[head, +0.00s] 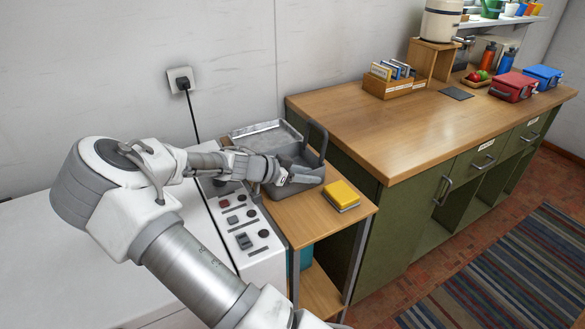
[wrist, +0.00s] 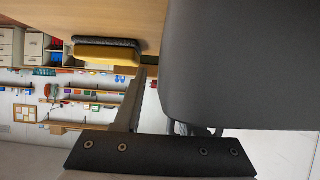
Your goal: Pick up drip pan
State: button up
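The shiny metal drip pan (head: 267,137) lies at the back of the small wooden stand, against the wall, partly hidden by a grey tub. My gripper (head: 303,177) is at the grey tub (head: 312,160), in front of the pan and not touching it. In the wrist view, one finger (wrist: 132,104) stands clear, with a bright gap to its right. The other finger is mostly hidden behind a large dark grey surface close to the camera, probably the tub. I see nothing between the fingers. The pan cannot be made out in the wrist view.
A yellow-and-dark block (head: 342,195) lies on the stand's front right; it also shows in the wrist view (wrist: 106,52). A white panel with knobs (head: 243,225) is left of the stand. The higher green cabinet (head: 405,215) stands to the right. A black cord (head: 192,115) hangs behind.

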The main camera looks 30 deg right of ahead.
jog(key=shift+x, duration=0.9)
jog(key=shift+c, duration=0.3)
grip_shut()
jog(key=shift+r, duration=0.1)
